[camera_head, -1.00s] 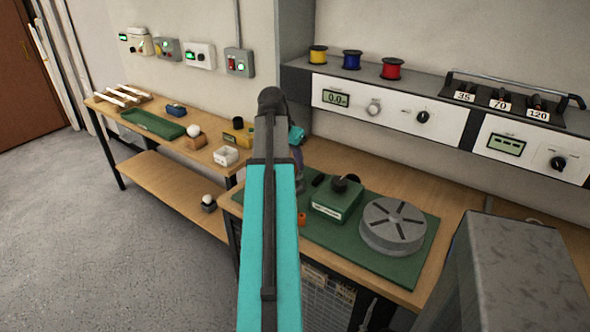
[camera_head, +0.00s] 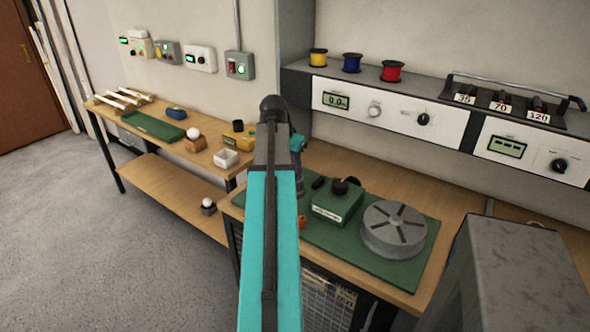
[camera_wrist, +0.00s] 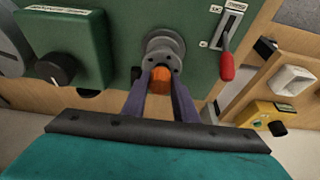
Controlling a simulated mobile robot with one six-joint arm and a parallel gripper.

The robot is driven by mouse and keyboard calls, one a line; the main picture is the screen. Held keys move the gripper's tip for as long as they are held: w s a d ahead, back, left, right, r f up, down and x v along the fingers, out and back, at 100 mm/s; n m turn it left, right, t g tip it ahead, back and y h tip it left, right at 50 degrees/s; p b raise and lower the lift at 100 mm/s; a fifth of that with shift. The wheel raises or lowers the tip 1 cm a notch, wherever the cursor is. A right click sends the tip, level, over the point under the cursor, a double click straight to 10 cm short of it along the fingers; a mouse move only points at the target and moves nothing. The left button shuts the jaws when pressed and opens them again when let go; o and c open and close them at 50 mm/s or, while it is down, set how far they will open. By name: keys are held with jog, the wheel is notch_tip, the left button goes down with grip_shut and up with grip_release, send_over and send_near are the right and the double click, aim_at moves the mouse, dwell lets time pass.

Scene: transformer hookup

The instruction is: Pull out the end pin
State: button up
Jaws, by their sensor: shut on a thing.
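In the wrist view, the two dark purple fingers of my gripper (camera_wrist: 160,82) are closed on an orange piece (camera_wrist: 159,80), which looks like the end pin. The piece sits in front of a grey flanged round part (camera_wrist: 163,50) on the green mat. I cannot tell whether the pin is still inside the grey part. In the head view, my teal arm hides most of the gripper and its hold. A small orange piece (camera_head: 302,221) shows just right of the arm; I cannot tell whether it is the same one.
A green box with a black knob (camera_head: 337,203) and a grey slotted disc (camera_head: 393,228) stand on the green mat (camera_head: 385,266). A red-handled lever (camera_wrist: 227,64) is close beside the grey part. A yellow box (camera_head: 238,138) and a white tray (camera_head: 226,158) are on the left bench.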

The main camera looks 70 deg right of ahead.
jog(key=shift+s, duration=0.1)
grip_shut()
jog(key=shift+r, duration=0.15)
jog(key=shift+w+r+p, duration=0.2)
jog(key=shift+r+p, duration=1.65)
jog(key=shift+r, duration=0.45)
dwell(0.6)
jog(key=shift+r+p, duration=1.7)
jog(key=shift+r, duration=0.65)
